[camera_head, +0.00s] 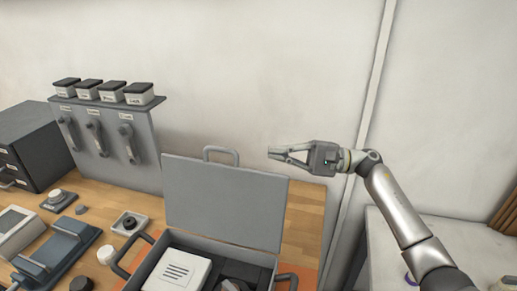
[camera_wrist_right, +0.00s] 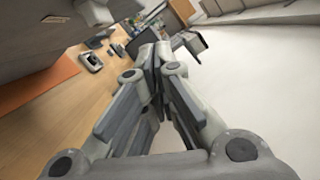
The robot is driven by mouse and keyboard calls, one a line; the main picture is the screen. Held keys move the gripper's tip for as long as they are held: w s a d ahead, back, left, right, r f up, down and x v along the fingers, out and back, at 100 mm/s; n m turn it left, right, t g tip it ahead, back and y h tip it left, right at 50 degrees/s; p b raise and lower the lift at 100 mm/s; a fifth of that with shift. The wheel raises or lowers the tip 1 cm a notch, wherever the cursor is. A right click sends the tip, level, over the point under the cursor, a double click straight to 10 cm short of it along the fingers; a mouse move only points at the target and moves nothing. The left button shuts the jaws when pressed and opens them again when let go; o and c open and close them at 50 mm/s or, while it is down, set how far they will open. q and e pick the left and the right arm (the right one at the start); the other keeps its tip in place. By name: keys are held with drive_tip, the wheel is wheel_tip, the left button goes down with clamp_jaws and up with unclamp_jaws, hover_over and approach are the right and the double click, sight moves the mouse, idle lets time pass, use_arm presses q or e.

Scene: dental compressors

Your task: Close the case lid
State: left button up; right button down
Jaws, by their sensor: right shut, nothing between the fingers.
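A grey case (camera_head: 258,262) stands on the wooden bench with its lid (camera_head: 222,202) raised about upright. A handle (camera_head: 221,150) sits on the lid's top edge. Inside the case are a white slotted box (camera_head: 178,272) and a dark item, partly cut off by the frame. My right gripper (camera_head: 272,154) is shut and empty, and appears above and right of the lid, apart from it in the picture. It also shows shut in the right wrist view (camera_wrist_right: 152,50), where a grey surface at upper left may be the lid. My left gripper is not in view.
A grey panel (camera_head: 105,140) with several levers and black-lidded jars stands at the back left, beside a dark drawer unit (camera_head: 30,143). A white surface (camera_head: 450,245) is at right.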

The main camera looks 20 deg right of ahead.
use_arm(q)
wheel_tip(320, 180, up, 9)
drive_tip(key=p, duration=0.8)
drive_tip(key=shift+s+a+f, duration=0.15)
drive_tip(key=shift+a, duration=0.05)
use_arm(e)
drive_tip(key=a+r, duration=0.3)
drive_tip(key=a, duration=0.7)
drive_tip(key=shift+w+a, duration=0.15)
drive_tip(key=shift+a, duration=0.05)
drive_tip(key=shift+f, duration=0.1)
